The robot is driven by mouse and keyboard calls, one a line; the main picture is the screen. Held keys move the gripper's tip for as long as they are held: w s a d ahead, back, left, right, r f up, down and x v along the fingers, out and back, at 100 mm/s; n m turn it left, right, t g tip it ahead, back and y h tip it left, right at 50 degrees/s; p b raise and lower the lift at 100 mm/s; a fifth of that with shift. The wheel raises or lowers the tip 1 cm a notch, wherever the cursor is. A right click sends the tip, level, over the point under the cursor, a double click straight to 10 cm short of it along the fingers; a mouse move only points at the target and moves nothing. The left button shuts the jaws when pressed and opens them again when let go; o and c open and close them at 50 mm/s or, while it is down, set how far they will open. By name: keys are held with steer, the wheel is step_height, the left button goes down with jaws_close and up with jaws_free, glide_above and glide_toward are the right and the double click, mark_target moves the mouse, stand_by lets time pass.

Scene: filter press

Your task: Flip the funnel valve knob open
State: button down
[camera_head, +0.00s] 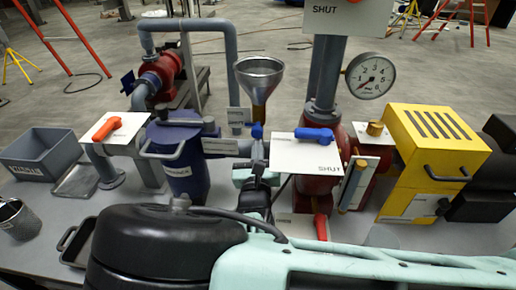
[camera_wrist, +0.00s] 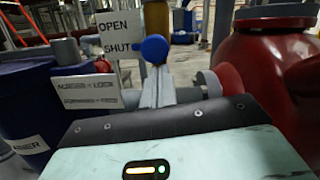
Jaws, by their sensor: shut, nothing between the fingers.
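The metal funnel (camera_head: 259,74) stands upright at the middle back, with a brownish stem below its cone. The blue funnel valve knob (camera_head: 257,131) is under that stem. In the wrist view the round blue knob (camera_wrist: 154,49) is just right of the word SHUT on a sign (camera_wrist: 112,32) with OPEN above it. My gripper (camera_head: 257,160) is directly below the knob in the head view.
A blue canister (camera_head: 180,165) stands left of the gripper. A red vessel (camera_head: 318,188) with a blue-handled plate (camera_head: 305,155) is close on the right. A yellow box (camera_head: 437,145) and a gauge (camera_head: 370,76) are farther right. A grey bin (camera_head: 42,155) is far left.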

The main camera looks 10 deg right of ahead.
mark_target(258, 133)
step_height(258, 133, up, 4)
steer(key=p, duration=0.3)
steer(key=shift+f, duration=0.25)
